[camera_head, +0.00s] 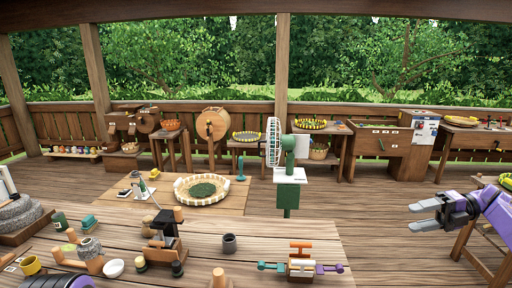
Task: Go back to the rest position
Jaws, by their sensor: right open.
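My right gripper (415,217) reaches in from the right edge on a purple arm. Its two grey fingers are apart with nothing between them, and they point left above the wooden floor. No object touches it. A purple and black part at the bottom left corner looks like my left arm. My left gripper itself does not show.
A low wooden table in front holds a dark cup (229,243), a white bowl (113,267), a yellow mug (31,265) and small wooden devices. Open floor lies left of my right gripper.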

